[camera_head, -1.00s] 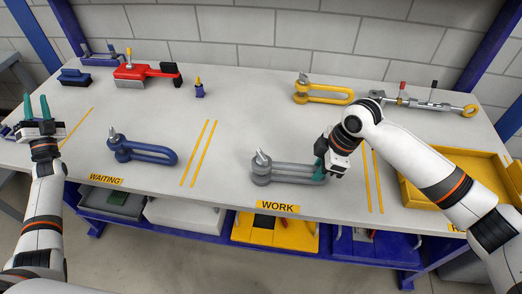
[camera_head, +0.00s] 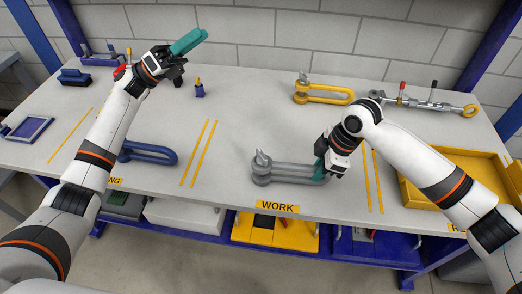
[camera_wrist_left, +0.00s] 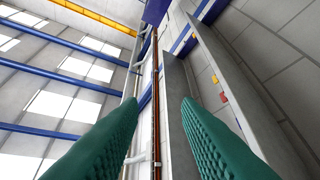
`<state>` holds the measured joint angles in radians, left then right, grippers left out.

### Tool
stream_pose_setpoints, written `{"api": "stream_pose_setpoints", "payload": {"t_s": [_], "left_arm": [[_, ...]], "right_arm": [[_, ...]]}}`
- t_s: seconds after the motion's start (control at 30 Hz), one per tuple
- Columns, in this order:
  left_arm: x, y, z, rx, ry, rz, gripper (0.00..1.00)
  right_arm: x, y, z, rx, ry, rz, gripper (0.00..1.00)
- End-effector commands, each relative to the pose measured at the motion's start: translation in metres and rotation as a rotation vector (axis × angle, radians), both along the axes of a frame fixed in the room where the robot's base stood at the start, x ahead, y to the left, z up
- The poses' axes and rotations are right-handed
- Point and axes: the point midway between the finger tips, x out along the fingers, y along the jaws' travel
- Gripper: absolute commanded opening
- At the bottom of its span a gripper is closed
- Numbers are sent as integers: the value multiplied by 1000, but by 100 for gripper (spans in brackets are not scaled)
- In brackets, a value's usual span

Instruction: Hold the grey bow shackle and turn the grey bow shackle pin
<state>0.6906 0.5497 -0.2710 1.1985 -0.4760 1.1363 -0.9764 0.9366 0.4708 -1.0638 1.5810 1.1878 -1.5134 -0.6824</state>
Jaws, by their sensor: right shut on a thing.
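The grey bow shackle (camera_head: 290,173) lies flat on the table above the WORK label. Its pin (camera_head: 262,160) is at the left end of the shackle, with its head standing up. My right gripper (camera_head: 321,170) is shut on the right end of the shackle, the bow end, and partly hides it. My left gripper (camera_head: 188,42) is raised over the back left of the table, far from the shackle and pin. Its teal fingers stand apart with nothing between them in the left wrist view (camera_wrist_left: 155,125).
A blue shackle (camera_head: 158,152) lies at left, partly behind my left arm. A yellow shackle (camera_head: 325,94) and a turnbuckle (camera_head: 430,103) lie at the back right. A yellow tray (camera_head: 470,190) stands at right. A small blue piece (camera_head: 199,92) stands at back centre. The table's middle is clear.

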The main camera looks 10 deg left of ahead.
Motion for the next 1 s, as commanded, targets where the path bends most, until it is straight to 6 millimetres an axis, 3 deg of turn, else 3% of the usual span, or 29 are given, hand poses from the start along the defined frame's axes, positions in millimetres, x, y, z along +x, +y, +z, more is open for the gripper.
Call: {"api": "stream_pose_setpoints", "payload": {"t_s": [0.1, 0.27, 0.4, 0.5, 0.7, 0.83, 1.0], "left_arm": [[-15, -58, 4, 182, -113, -106, 31], [-46, -131, -7, 464, -297, -268, 31], [-81, -185, -34, 775, -513, -445, 31], [-105, -209, -62, 1050, -706, -596, 31], [-123, -203, -110, 1549, -1027, -856, 31], [-120, -186, -122, 1777, -1151, -965, 31], [-116, -173, -126, 1923, -1224, -1033, 31]], "right_arm": [[0, 0, 1, 1, -1, 0, 0], [0, 0, 1, 1, -1, 0, 0], [0, 0, 1, 1, -1, 0, 0], [0, 0, 1, 1, -1, 0, 0], [0, 0, 1, 1, -1, 0, 0], [0, 0, 1, 1, -1, 0, 0], [0, 0, 1, 1, -1, 0, 0]]}}
